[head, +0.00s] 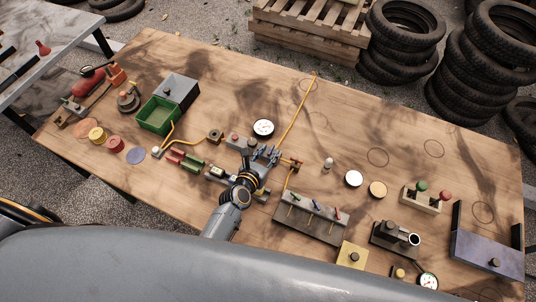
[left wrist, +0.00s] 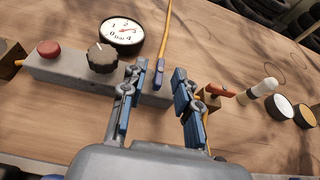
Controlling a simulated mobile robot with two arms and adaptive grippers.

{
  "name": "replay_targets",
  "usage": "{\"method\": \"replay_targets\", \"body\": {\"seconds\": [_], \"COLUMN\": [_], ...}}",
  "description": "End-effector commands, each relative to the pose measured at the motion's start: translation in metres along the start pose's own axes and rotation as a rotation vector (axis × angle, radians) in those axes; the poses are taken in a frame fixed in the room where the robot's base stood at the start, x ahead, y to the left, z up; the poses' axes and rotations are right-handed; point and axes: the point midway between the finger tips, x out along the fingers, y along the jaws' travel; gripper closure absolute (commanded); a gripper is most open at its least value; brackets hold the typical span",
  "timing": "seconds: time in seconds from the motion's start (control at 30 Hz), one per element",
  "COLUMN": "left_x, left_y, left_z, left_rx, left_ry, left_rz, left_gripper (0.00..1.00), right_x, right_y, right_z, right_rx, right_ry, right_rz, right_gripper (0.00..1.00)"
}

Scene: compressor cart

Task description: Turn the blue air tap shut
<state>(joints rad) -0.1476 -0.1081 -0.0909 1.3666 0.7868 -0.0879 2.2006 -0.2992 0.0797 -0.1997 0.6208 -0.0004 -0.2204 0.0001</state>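A short blue tap lever (left wrist: 160,73) stands on the grey block (left wrist: 72,70) in the left wrist view, in line with the yellow hose behind it. My left gripper (left wrist: 160,100) is open, with one blue finger on each side of this lever. A gap shows between the lever and the right finger; I cannot tell whether either finger touches it. In the head view my left gripper (head: 264,154) covers most of the tap. Another blue lever (head: 316,205) stands between a green and a red one on a grey panel (head: 305,228). My right gripper is not in view.
The block also carries a red button (left wrist: 49,48) and a black knob (left wrist: 102,58). A gauge (left wrist: 123,34) stands behind it. A red-handled fitting (left wrist: 220,92) and a white-topped post (left wrist: 264,88) are to the right. The yellow hose (head: 298,110) runs backwards.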

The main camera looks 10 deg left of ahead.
Motion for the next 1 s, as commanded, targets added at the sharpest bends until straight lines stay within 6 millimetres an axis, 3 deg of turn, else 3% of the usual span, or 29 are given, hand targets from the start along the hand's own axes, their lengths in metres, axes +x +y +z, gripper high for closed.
{"method": "replay_targets", "body": {"seconds": [0.3,0.47,0.77,1.0], "left_x": [0.003,0.002,0.003,0.004], "left_y": [0.0,0.0,0.001,0.004], "left_z": [0.0,0.0,-0.001,-0.003], "left_rx": [0.0,0.0,0.004,0.037], "left_ry": [0.001,0.0,0.0,-0.002], "left_rz": [0.0,0.0,-0.007,-0.078], "left_gripper": [0.69,1.0,1.0,1.0], "right_x": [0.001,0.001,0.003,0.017], "right_y": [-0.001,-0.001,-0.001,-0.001], "right_z": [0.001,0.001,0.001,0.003], "right_rx": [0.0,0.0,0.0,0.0], "right_ry": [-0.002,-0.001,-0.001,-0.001], "right_rz": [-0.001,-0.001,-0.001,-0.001], "right_gripper": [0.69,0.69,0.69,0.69]}}
